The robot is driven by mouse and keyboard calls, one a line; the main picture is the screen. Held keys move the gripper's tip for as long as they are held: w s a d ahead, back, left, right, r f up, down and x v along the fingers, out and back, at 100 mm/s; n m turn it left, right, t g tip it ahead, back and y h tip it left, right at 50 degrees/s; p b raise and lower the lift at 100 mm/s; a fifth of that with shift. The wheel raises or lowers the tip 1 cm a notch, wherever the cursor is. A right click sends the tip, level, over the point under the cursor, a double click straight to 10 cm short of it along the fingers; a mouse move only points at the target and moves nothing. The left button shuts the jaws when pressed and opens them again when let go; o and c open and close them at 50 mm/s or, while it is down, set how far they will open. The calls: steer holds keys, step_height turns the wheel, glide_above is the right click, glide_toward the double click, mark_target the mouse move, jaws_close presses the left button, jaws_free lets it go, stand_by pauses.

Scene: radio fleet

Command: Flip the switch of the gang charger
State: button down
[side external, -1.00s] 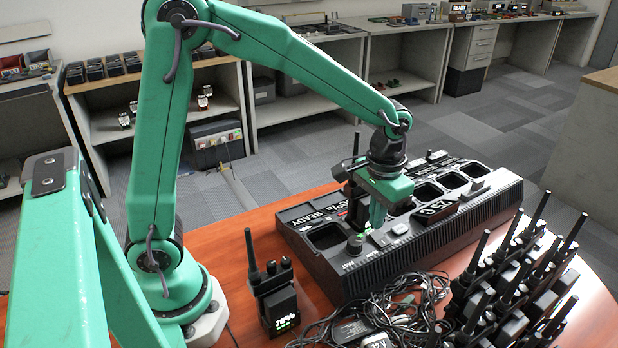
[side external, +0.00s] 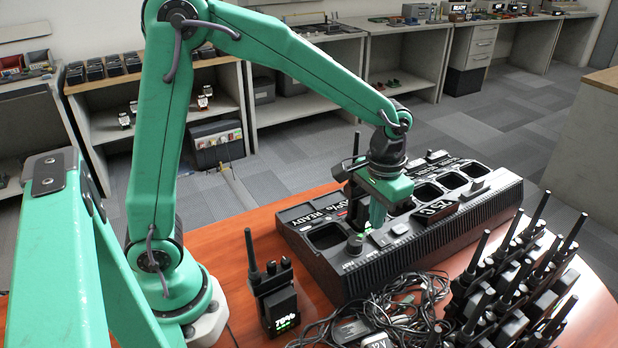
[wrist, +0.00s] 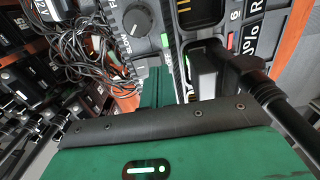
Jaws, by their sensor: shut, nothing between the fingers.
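The gang charger (side external: 440,235) is a long black unit on the table, with a row of pockets. Its sloping front panel carries a round knob (side external: 355,245) and a small grey switch-like piece (side external: 382,238). The knob also shows in the wrist view (wrist: 138,22). My gripper (side external: 377,224) is shut and empty, pointing down at the panel between the knob and the pockets. Its tips are close to the grey piece; I cannot tell if they touch. In the wrist view the green fingers (wrist: 155,85) cover part of the panel, and I cannot make out the switch position.
A handheld radio (side external: 275,295) stands left of the charger with a lit display. Tangled black cables (side external: 400,305) lie in front. Several radios with upright antennas (side external: 515,290) crowd the right front. A radio antenna (side external: 356,145) rises behind my gripper. Bare table (side external: 220,240) shows at left.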

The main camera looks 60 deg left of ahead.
mark_target(371, 235)
steer(key=shift+f, duration=0.95)
stand_by(0.9)
steer(key=shift+r, duration=3.5)
steer(key=s+a+r+t, duration=0.2)
steer(key=s+a+r, duration=0.1)
steer(key=s, duration=0.5)
steer(key=s+a+r+t, duration=0.2)
steer(key=s+a, duration=0.3)
steer(key=s, duration=0.3)
steer(key=shift+s+a+r+t, duration=0.2)
steer(key=shift+r+t, duration=0.2)
steer(key=shift+t, duration=0.4)
